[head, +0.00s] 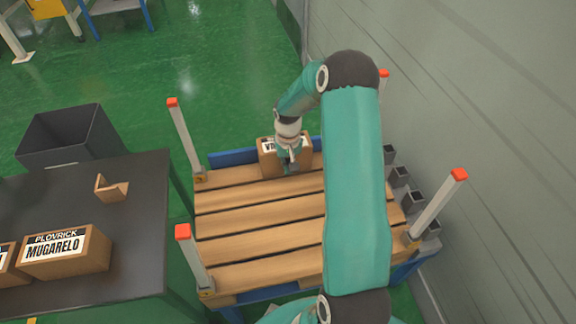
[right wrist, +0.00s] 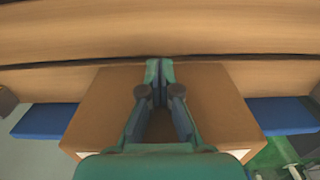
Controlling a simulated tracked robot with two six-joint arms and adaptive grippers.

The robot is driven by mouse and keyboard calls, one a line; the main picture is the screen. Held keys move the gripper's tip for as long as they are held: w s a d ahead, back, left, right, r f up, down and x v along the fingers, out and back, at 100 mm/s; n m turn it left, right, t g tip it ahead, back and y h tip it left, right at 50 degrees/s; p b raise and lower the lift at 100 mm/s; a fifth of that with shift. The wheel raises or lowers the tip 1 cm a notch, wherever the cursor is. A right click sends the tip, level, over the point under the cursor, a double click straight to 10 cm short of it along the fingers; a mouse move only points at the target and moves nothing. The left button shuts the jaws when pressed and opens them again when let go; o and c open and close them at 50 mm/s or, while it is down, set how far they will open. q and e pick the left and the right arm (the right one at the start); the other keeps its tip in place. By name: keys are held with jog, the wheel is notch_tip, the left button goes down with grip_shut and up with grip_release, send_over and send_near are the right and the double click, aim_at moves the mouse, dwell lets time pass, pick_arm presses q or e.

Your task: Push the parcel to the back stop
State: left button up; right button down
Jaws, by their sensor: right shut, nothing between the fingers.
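The brown parcel (head: 267,165) with a white label stands at the far end of the slatted wooden deck (head: 250,222). The blue back stop (head: 232,157) runs along the deck's far edge, behind the parcel; I cannot tell whether they touch. My right gripper (head: 291,166) is shut and empty, at the parcel's near side, covering part of its label. My left gripper is out of view.
Posts with orange tops (head: 190,250) stand at the deck's corners. A dark table (head: 130,225) at left bears labelled boxes (head: 75,258) and a small brown bracket-like piece (head: 110,189). A dark bin (head: 65,140) stands behind it. A grey wall (head: 470,100) closes the right side.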

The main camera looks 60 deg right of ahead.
jog(key=shift+w+d, duration=0.15)
jog(key=shift+w, duration=0.1)
